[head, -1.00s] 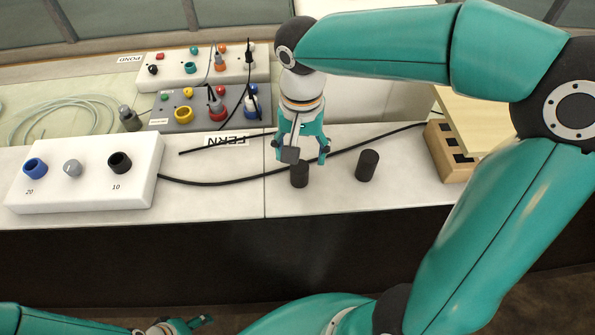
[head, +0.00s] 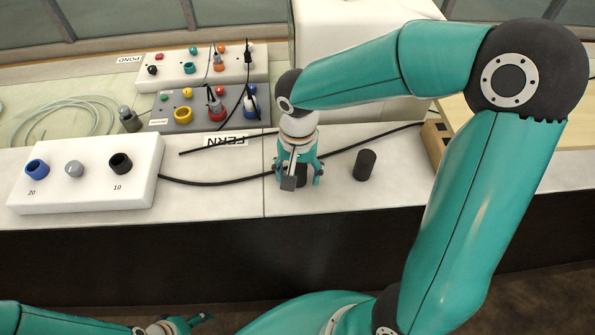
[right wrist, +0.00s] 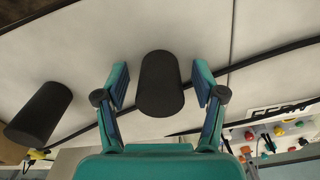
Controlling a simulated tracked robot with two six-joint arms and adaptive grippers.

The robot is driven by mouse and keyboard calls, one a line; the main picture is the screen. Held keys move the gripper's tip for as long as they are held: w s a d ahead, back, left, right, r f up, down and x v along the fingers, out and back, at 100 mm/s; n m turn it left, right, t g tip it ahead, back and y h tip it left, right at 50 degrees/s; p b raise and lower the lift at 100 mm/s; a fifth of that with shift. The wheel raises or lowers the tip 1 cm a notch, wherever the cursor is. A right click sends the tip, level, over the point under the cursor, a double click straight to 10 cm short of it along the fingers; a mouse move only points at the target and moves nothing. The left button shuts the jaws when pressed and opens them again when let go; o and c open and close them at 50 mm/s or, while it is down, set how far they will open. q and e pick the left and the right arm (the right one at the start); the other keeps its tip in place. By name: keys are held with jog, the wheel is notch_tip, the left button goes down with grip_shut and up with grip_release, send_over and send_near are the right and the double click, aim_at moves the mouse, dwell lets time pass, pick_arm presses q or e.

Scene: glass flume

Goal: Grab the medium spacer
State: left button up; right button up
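Two black cylindrical spacers stand on the pale bench top. One spacer (head: 302,174) is under my right gripper (head: 298,181) and partly hidden by it. In the right wrist view this spacer (right wrist: 160,84) is between the two fingers, with a gap on each side. My right gripper is open around it. The other spacer (head: 364,165) stands to the right, clear of the gripper, and shows at the left of the right wrist view (right wrist: 40,113). I cannot tell which is the medium one. My left gripper (head: 203,320) is low at the bottom edge, its opening unclear.
A black cable (head: 225,183) runs along the bench behind the spacers. A white box (head: 95,175) with knobs stands at the left. A wooden rack (head: 434,140) is at the right, partly behind my arm. The bench's front edge is close to the spacers.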

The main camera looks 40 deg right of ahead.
jog(key=c, duration=1.2)
